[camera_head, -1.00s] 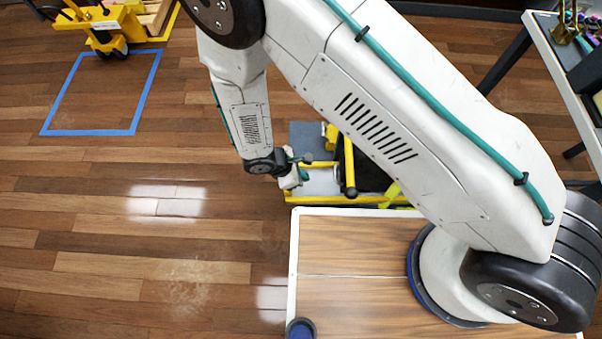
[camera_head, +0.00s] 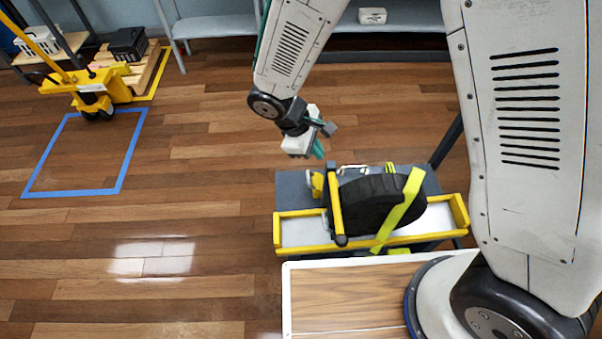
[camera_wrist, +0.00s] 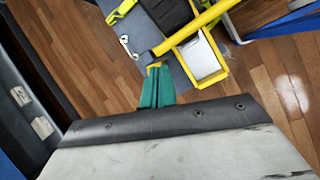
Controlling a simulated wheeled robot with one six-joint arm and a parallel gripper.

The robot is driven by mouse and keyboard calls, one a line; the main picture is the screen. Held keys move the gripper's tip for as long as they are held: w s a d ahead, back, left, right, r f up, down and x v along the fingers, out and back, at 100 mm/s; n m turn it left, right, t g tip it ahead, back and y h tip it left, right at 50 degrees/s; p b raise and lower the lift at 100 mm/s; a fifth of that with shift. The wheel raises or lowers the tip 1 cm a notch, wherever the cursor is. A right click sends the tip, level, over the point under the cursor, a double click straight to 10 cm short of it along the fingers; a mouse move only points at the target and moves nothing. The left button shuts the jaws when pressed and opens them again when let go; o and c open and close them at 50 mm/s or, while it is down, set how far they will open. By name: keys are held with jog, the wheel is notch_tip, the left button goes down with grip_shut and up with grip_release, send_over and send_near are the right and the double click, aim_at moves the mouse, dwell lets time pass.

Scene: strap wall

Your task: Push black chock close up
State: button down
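A large black rounded body (camera_head: 372,206) sits on a grey and white stand with yellow edges (camera_head: 305,233). A yellow-green strap (camera_head: 400,212) crosses its right part, and a yellow bar (camera_head: 335,205) stands against its left side. It is the only large black thing on the stand; I cannot tell for sure that it is the chock. My gripper (camera_head: 318,146) hangs above and behind the stand's left part, apart from it. In the wrist view its teal fingers (camera_wrist: 156,88) lie together with nothing seen between them. The black body shows partly there (camera_wrist: 168,12).
A small yellow piece (camera_head: 316,184) is on the stand's left end. A wood-topped table (camera_head: 345,300) lies in front. A blue taped square (camera_head: 122,170) and yellow pallet truck (camera_head: 95,88) are at left. The floor left of the stand is clear.

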jog(key=s+d+r+m+y, duration=0.1)
jog(key=s+d+r+m, duration=0.15)
jog(key=d+r, duration=0.55)
jog(key=s+d+r+m+y, duration=0.1)
jog(key=d+r+m, duration=0.35)
jog(key=r, duration=0.55)
jog(key=s+d+r+m+y, duration=0.1)
jog(key=s+d+r+m, duration=0.2)
jog(key=s, duration=0.4)
jog(key=s+d+r+m+y, duration=0.2)
jog(key=s+d+r+m, duration=0.1)
jog(key=s+d+r, duration=0.2)
jog(key=shift+s+r+t, duration=0.3)
jog(key=shift+s+r, duration=0.65)
jog(key=shift+s, duration=0.8)
